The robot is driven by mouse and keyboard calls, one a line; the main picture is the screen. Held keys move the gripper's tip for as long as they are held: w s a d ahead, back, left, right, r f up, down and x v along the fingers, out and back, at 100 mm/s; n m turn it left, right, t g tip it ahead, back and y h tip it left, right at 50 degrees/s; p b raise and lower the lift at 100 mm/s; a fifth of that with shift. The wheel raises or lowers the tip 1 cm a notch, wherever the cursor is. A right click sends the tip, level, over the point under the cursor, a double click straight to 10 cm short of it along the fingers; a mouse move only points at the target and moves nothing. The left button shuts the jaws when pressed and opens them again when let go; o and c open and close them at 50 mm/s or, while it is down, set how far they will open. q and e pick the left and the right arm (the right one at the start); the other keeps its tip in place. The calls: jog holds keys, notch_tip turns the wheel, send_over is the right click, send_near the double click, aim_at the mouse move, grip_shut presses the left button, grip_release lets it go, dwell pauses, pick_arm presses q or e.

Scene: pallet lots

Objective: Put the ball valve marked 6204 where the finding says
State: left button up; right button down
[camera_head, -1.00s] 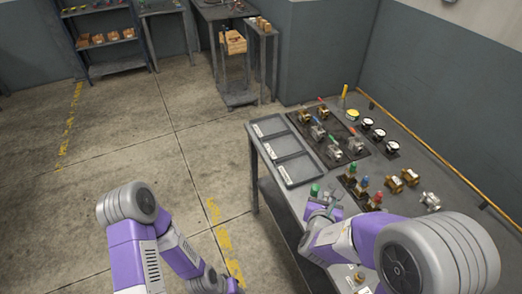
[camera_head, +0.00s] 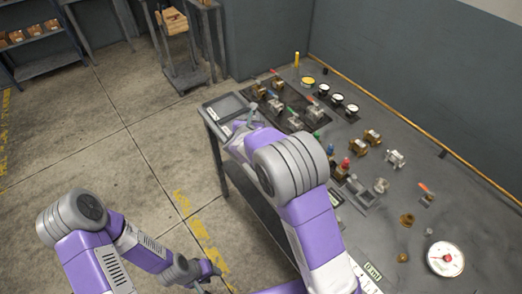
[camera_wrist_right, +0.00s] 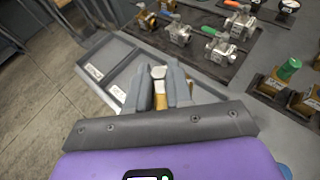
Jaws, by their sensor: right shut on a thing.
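My right gripper (camera_wrist_right: 158,92) is shut on a small brass and pale metal piece (camera_wrist_right: 159,85) over the grey sectioned tray (camera_wrist_right: 106,51). In the head view the right gripper (camera_head: 240,124) is over the same tray (camera_head: 207,110), and the piece is hard to make out. Whether the piece touches the tray I cannot tell. White labels lie in the tray, too small to read. Ball valves with coloured levers (camera_wrist_right: 179,33) stand on a dark mat beside the tray. No 6204 mark is legible. My left gripper (camera_head: 208,275) is low over the floor, its jaws unclear.
Knobbed valves (camera_wrist_right: 286,76), brass fittings (camera_head: 371,136), gauges (camera_head: 337,99) and a large white dial (camera_head: 445,259) crowd the grey table. A yellow post (camera_head: 297,59) stands at the back. Shelves (camera_head: 45,45) are far left, with open floor between.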

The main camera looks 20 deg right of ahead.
jog(key=shift+w+f, duration=0.25)
jog(key=shift+w, duration=0.05)
notch_tip(320, 180, down, 10)
jog(key=shift+w+a+r+b, duration=0.1)
jog(key=shift+r+b, duration=0.15)
jog(key=shift+b, duration=0.85)
jog(key=shift+r, duration=0.1)
jog(key=c, duration=1.5)
grip_release()
jog(key=shift+f, duration=0.3)
jog(key=o, duration=0.5)
jog(key=shift+r, duration=0.15)
